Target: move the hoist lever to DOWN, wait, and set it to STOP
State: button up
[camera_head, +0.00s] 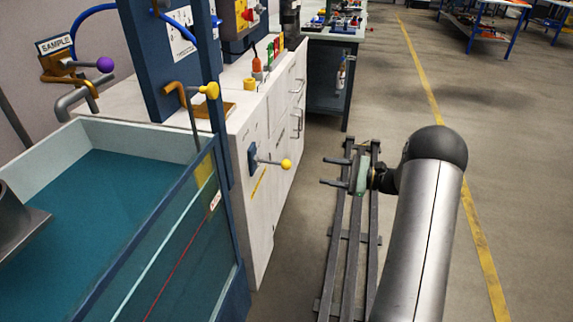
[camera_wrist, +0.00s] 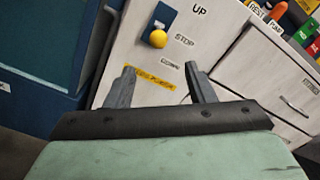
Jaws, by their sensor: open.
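The hoist lever, with a yellow knob (camera_head: 285,164) on a thin rod from a blue plate (camera_head: 252,160), sticks out of the white cabinet front. In the wrist view its knob (camera_wrist: 158,38) shows beside the labels UP, STOP and a partly blurred lower one. The knob appears nearest the STOP label, but its exact setting is hard to tell. My gripper (camera_head: 327,171) is open and empty, right of the knob and apart from it, with its fingers pointing at the cabinet. In the wrist view the knob lies beyond the fingertips (camera_wrist: 159,70).
Another yellow-knobbed lever (camera_head: 210,90) stands by the glass-sided tank (camera_head: 150,240). A purple-knobbed lever (camera_head: 105,65) is under the SAMPLE sign. Floor rails (camera_head: 352,240) run beneath my arm. Cabinet drawers (camera_head: 297,90) continue behind. Open floor (camera_head: 410,100) lies to the right.

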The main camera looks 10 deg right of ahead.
aim_at(281, 164)
jog(key=b+x, duration=0.2)
jog(key=x, duration=1.5)
jog(key=shift+s+a, duration=0.15)
jog(key=shift+s, duration=0.05)
